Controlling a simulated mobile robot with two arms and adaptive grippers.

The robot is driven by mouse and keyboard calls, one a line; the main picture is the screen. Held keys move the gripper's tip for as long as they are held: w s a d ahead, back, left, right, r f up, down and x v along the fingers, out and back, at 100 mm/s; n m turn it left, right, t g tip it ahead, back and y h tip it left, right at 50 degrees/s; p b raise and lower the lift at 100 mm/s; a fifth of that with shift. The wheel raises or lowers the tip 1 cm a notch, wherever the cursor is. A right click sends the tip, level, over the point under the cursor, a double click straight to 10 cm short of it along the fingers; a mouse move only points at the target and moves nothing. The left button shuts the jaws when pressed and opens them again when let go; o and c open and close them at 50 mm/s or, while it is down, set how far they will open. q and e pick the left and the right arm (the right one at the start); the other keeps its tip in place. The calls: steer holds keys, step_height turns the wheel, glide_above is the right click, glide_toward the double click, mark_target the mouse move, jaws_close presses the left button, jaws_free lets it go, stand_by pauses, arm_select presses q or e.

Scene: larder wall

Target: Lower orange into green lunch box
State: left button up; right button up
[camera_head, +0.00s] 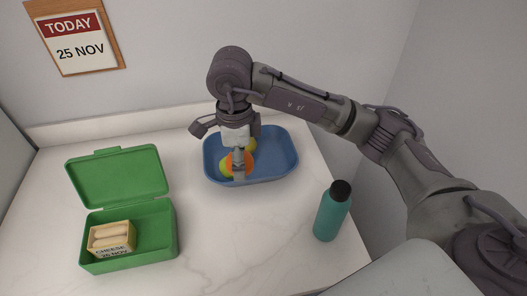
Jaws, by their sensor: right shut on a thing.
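An orange (231,163) is at the left side of the blue tray (279,166), partly covered by my right gripper (238,170). The gripper points down and is shut on the orange; whether the orange is lifted off the tray cannot be told. The green lunch box (152,241) stands open at the left, its lid (117,174) raised at the back. A pack of cheese (110,237) sits in the left part of the box, and the right part is empty. My left gripper does not show.
Yellow-green fruit (250,145) lies in the tray behind and beside the orange. A teal bottle (332,213) with a black cap stands at the right. The counter between box and tray is clear. A calendar (78,40) hangs on the wall.

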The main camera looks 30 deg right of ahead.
steer(key=b, duration=0.6)
glide_above(159, 237)
step_height(159, 237, down, 4)
steer(key=shift+r, duration=0.1)
steer(key=shift+f+b, duration=2.45)
steer(key=shift+f, duration=0.2)
steer(key=shift+f+b, duration=2.3)
steer(key=shift+f, duration=0.5)
stand_by(0.7)
